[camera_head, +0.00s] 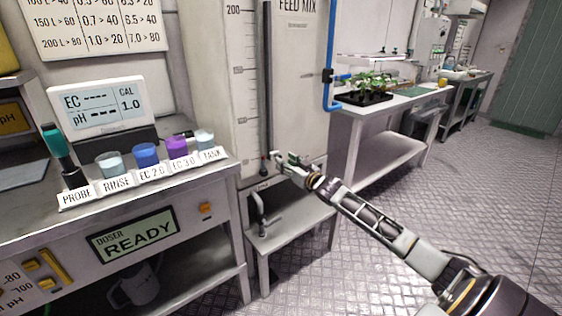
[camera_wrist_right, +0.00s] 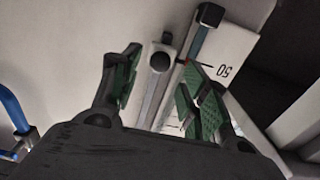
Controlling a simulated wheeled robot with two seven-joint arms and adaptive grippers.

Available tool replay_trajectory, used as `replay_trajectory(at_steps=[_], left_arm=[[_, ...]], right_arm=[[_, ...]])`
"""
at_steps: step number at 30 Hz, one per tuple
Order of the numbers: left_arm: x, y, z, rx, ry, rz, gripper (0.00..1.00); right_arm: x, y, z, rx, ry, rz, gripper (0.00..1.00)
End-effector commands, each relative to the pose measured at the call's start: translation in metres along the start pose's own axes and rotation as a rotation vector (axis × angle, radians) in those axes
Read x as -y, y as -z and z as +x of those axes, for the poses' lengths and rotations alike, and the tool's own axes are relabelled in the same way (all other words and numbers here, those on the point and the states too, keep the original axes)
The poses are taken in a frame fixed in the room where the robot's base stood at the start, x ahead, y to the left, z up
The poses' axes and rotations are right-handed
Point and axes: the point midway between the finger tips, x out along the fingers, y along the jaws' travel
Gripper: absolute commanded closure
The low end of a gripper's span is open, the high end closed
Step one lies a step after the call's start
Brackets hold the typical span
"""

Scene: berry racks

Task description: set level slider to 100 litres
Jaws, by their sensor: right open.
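The FEED MIX tank panel (camera_head: 300,80) carries a level scale, with 200 readable at its top. A dark vertical slider track (camera_head: 267,80) runs beside the scale. A small dark knob (camera_head: 264,163) shows near the track's lower end. My right gripper (camera_head: 280,160) is just right of the knob. In the right wrist view, the open right gripper (camera_wrist_right: 162,58) has the round dark knob (camera_wrist_right: 160,61) between its green-padded fingers. I cannot tell whether either finger touches it. The track's end (camera_wrist_right: 209,15) and an upside-down 50 mark (camera_wrist_right: 224,70) are close by. My left gripper is not in view.
A low bench (camera_head: 300,215) with a grey tap (camera_head: 258,212) stands under the tank. The doser bench on the left holds several labelled cups and a probe (camera_head: 70,178). A blue pipe (camera_head: 329,70) runs down the tank's right side. The floor on the right is clear.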

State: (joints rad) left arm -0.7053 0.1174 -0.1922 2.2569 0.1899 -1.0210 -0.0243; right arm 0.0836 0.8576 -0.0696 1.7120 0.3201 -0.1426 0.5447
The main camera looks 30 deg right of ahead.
Motion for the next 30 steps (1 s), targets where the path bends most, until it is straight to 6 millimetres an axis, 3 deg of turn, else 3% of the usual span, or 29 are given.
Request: replay_trajectory(at_steps=[18, 30], left_arm=[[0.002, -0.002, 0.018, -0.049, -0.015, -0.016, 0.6], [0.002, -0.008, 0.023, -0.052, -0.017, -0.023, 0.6]], right_arm=[[0.0, 0.0, 0.031, 0.0, -0.001, 0.0, 0.55], [-0.001, 0.0, 0.038, 0.001, -0.001, -0.001, 0.55]])
